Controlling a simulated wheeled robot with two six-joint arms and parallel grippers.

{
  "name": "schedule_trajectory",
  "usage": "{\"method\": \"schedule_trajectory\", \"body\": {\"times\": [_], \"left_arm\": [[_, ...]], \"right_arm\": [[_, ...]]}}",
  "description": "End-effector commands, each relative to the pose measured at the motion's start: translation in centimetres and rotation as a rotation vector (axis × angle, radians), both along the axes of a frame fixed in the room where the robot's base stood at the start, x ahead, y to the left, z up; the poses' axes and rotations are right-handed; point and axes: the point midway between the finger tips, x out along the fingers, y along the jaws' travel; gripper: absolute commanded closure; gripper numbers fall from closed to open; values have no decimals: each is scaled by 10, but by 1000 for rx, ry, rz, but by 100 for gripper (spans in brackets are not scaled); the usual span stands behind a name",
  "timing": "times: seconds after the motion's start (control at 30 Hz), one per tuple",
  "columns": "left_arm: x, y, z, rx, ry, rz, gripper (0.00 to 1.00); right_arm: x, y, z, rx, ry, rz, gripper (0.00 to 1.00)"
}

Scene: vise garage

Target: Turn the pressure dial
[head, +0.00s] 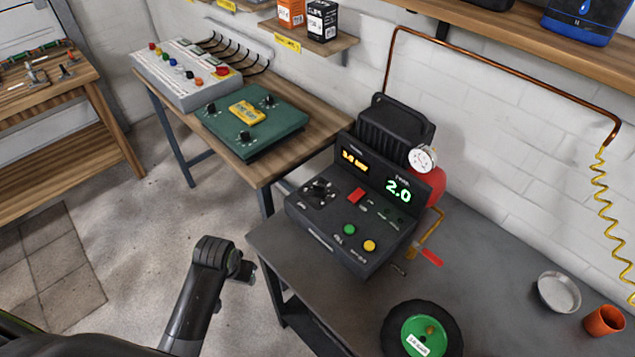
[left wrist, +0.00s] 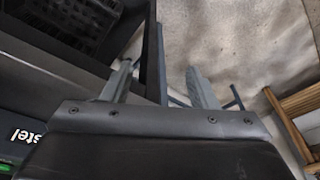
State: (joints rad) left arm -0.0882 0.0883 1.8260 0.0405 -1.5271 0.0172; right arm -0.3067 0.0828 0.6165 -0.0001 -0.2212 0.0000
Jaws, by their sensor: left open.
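The black compressor control box (head: 345,225) stands on the dark grey bench. A round black dial (head: 320,188) sits at the left of its sloped face; its label is too small to read. Above it are a small orange display (head: 354,160) and a larger green display reading 2.0 (head: 398,190). My left gripper (head: 248,271) is off the bench's left edge, below and left of the box, apart from the dial. In the left wrist view its two fingers (left wrist: 162,82) are spread with nothing between them. My right gripper is not in view.
The box also carries a red switch (head: 356,195), a green button (head: 350,229) and a yellow button (head: 369,245). A wheel (head: 422,335) lies on the bench in front. A wooden table with a green panel (head: 252,122) stands behind left. Open floor lies left of the bench.

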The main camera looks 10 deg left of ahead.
Motion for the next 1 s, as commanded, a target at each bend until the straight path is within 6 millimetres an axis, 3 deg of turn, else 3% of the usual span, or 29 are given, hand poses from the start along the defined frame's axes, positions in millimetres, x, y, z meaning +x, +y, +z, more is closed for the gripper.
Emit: {"method": "schedule_trajectory", "body": {"times": [0.03,0.33,0.47,0.67,0.8,1.0], "left_arm": [[14,-5,10,-6,-3,-7,47],[76,-27,29,-34,36,-39,47],[116,-44,51,-46,57,-63,47],[182,-78,107,-58,110,-115,47],[219,-103,158,-55,147,-152,47],[250,-131,223,-38,190,-192,47]], "right_arm": [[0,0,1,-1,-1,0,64],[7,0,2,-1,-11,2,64],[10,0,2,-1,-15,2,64],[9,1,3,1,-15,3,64],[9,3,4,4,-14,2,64],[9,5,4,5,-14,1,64]]}}
